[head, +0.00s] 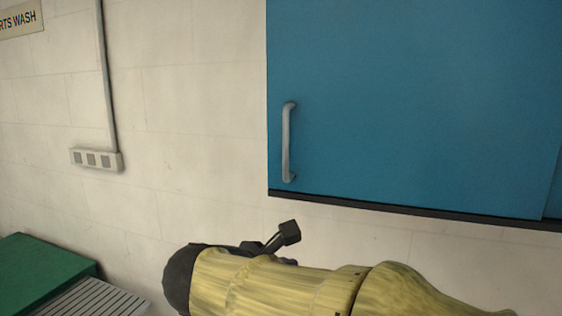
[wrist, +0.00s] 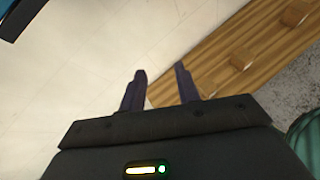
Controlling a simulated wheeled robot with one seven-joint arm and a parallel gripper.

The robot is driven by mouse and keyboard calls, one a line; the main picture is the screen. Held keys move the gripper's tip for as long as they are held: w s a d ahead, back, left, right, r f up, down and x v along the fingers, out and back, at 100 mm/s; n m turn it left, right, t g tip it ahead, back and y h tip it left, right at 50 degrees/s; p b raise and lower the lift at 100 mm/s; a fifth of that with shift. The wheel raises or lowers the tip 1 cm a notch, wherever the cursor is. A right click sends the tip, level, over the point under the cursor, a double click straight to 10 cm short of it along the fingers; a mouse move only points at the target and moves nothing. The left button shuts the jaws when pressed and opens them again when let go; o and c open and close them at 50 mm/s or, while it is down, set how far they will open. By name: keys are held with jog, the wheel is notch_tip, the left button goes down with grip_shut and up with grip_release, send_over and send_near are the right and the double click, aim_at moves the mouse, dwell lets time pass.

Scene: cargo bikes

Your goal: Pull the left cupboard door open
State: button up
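The blue cupboard door (head: 420,100) fills the upper right of the head view. Its grey upright bar handle (head: 286,142) sits near the door's left edge. The door looks closed. My gripper (head: 272,240) is below the cupboard's bottom edge and below the handle, apart from both. In the wrist view my gripper (wrist: 160,72) has its two dark fingers spread with nothing between them. The handle does not show in the wrist view; only a blue and dark edge, likely the cupboard's (wrist: 18,14), shows at the top left corner.
A white block wall (head: 180,130) carries a socket strip (head: 97,159) left of the cupboard. A green-topped unit (head: 45,270) stands at the lower left. The wrist view shows a wooden piece with blocks (wrist: 225,65). The space before the handle looks clear.

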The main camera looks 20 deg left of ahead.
aim_at(284, 134)
jog(key=s+a+r+n+t+p, duration=0.1)
jog(key=s+a+r+t, duration=0.1)
jog(key=r, duration=0.5)
jog(key=s+a+r+n+t, duration=0.2)
jog(key=s+r, duration=0.3)
jog(key=r, duration=0.3)
jog(key=s+a+r+n+t+p, duration=0.1)
jog(key=s+a+r+t, duration=0.1)
jog(key=s+a+r, duration=0.2)
notch_tip(284, 134, up, 3)
jog(key=shift+s+a+r+p, duration=0.15)
jog(key=shift+s+a+p, duration=0.1)
jog(key=shift+a+p, duration=0.1)
jog(key=p+x, duration=0.2)
jog(key=x, duration=0.3)
jog(key=p+x, duration=0.2)
jog(key=x, duration=0.4)
jog(key=p+x, duration=0.1)
jog(key=x, duration=0.4)
jog(key=shift+w+r+p, duration=0.25)
jog(key=shift+w+p, duration=0.15)
jog(key=shift+w+f, duration=0.15)
jog(key=shift+w, duration=0.4)
jog(key=shift+s+a+n+y, duration=0.1)
jog(key=shift+s+n+y, duration=0.1)
jog(key=shift+n+y, duration=0.1)
jog(key=shift+c, duration=0.4)
grip_shut()
